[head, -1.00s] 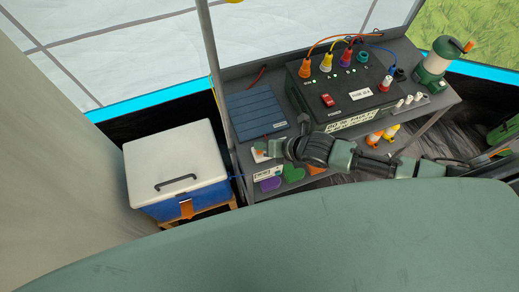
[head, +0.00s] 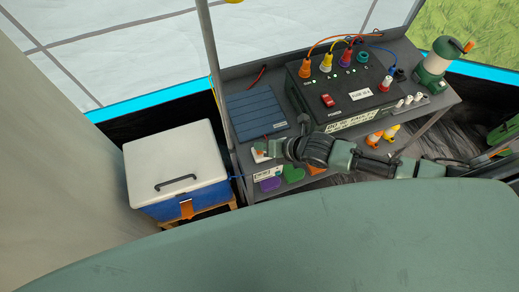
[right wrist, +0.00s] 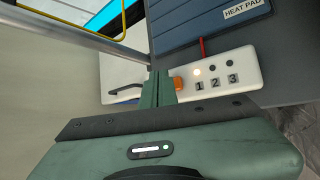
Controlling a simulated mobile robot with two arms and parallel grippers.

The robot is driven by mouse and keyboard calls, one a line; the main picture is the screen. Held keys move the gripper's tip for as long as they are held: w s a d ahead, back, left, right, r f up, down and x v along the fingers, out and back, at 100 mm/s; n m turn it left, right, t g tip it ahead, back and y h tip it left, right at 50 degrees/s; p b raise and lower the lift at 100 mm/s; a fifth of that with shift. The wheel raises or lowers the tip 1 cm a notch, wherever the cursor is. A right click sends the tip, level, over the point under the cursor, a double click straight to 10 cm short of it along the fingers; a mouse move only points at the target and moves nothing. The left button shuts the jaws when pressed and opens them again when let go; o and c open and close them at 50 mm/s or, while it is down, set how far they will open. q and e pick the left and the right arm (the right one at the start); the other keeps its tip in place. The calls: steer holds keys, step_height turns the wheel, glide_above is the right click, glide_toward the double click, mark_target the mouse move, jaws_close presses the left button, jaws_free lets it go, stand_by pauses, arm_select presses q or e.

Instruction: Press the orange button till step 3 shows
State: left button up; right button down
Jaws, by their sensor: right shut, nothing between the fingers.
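The orange button (right wrist: 179,84) sits at the left end of a white control strip (right wrist: 245,75) in the right wrist view. The strip carries the numbers 1, 2 and 3, each with a round lamp above it. The lamp over 1 (right wrist: 197,71) is lit; the lamps over 2 (right wrist: 213,69) and 3 (right wrist: 230,63) look dark. My right gripper (right wrist: 160,86) is shut and empty, its fingertips just left of the button, very close; contact cannot be told. In the head view my right gripper (head: 271,148) reaches the strip beside the heat pad. My left gripper is out of view.
The blue heat pad (head: 256,111) lies on the grey shelf behind the strip. A black power box (head: 342,92) with coloured plugs stands to the right, and a lantern (head: 434,68) beyond it. A white-lidded cooler (head: 172,160) stands left of the shelf.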

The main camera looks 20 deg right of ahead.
stand_by(0.5)
steer(key=shift+f, duration=0.45)
steer(key=shift+f+b, duration=0.45)
steer(key=shift+b, duration=0.1)
stand_by(0.4)
stand_by(0.4)
steer(key=shift+r+p, duration=0.9)
steer(key=shift+r, duration=0.1)
step_height(320, 180, up, 5)
steer(key=p, duration=0.5)
